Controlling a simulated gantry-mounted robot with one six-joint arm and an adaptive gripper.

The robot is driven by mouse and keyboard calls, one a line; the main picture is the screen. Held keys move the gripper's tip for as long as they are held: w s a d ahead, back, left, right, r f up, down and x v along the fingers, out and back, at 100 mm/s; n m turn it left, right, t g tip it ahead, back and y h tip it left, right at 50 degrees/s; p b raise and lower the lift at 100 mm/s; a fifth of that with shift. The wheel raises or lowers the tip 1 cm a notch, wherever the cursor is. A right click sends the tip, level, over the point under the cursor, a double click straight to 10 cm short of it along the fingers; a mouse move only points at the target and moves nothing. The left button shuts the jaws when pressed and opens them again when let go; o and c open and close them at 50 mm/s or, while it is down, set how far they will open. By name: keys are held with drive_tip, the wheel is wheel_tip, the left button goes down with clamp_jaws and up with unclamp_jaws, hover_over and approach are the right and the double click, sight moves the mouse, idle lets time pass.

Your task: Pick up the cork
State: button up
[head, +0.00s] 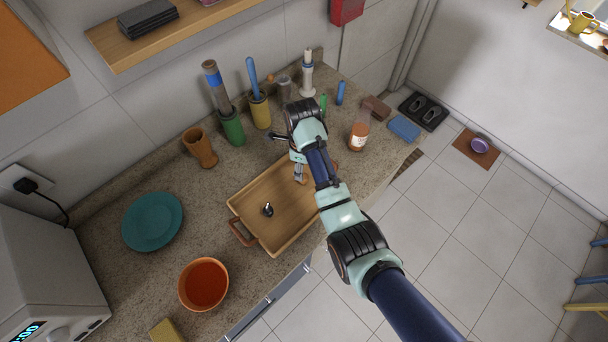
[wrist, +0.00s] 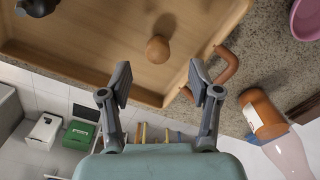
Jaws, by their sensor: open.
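The cork appears to be the small, rounded tan-brown piece (wrist: 158,49) on the floor of the wooden tray (wrist: 75,60) in the wrist view, with a dark shadow beside it. My gripper (wrist: 159,82) is open and empty. Its two fingers are apart, and the cork shows beyond the tips, roughly midway between them. They do not appear to touch it. In the head view my gripper (head: 299,171) is over the right part of the tray (head: 262,239), and my arm hides much of that area, so I cannot clearly make out the cork there.
A small dark object (head: 267,209) stands in the tray. A bottle with orange contents (head: 357,138) is beyond the tray's right handle. A teal plate (head: 152,221) and an orange bowl (head: 203,285) are at left. Several cups and utensils, including a green holder (head: 231,129), line the wall.

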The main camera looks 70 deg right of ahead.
drive_tip(key=f, duration=0.5)
drive_tip(key=shift+s+a+f+b, duration=0.2)
drive_tip(key=shift+s+a+b, duration=0.05)
drive_tip(key=shift+s+b, duration=0.1)
drive_tip(key=shift+w+d+f, duration=0.1)
drive_tip(key=shift+f, duration=0.3)
drive_tip(key=c, duration=0.9)
